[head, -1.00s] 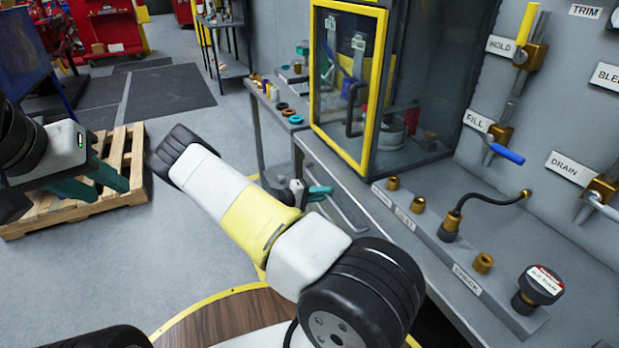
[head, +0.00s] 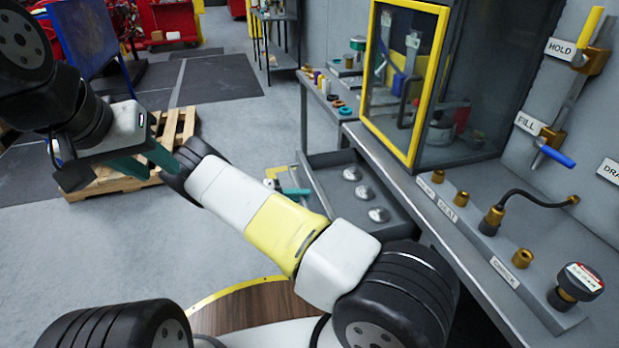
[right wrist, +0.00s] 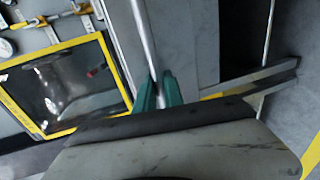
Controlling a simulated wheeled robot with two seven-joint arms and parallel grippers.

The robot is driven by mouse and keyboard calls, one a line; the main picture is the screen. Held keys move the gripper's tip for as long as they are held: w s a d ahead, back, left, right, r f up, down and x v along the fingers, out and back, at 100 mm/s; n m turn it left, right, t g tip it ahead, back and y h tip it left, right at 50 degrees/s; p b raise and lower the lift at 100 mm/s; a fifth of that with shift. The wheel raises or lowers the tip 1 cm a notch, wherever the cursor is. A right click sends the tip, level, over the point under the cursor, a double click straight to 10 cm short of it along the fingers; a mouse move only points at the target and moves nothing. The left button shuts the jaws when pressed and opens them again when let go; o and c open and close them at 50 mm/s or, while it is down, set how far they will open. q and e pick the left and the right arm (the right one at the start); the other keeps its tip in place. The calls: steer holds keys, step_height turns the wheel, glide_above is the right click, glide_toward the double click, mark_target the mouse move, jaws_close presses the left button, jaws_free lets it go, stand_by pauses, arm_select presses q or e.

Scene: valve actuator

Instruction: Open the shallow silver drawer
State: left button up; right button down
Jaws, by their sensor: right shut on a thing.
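The shallow drawer (head: 325,180) stands pulled out from under the grey bench in the head view. Several round silver pieces, three in sight (head: 365,193), lie inside it. My right gripper (head: 292,191) is at the drawer's front side, partly hidden behind my forearm. In the right wrist view, its teal fingers (right wrist: 160,90) are closed around a long silver bar handle (right wrist: 143,35). My left gripper (head: 160,162) hangs in the air over the floor at the left, fingers apart and empty, away from the drawer.
The grey bench (head: 465,245) carries brass fittings and a black hose (head: 530,203). A yellow-framed cabinet (head: 410,85) stands behind the drawer. A wooden pallet (head: 120,180) lies on the floor at the left.

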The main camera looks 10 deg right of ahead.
steer(key=shift+f+v, duration=0.25)
steer(key=shift+v, duration=0.9)
steer(key=shift+f+v, duration=0.25)
steer(key=shift+v, duration=0.85)
steer(key=shift+s, duration=0.1)
steer(key=c, duration=1.5)
jaws_free()
steer(key=shift+a+r, duration=0.1)
steer(key=shift+a, duration=0.05)
steer(key=v, duration=0.7)
steer(key=shift+a, duration=0.3)
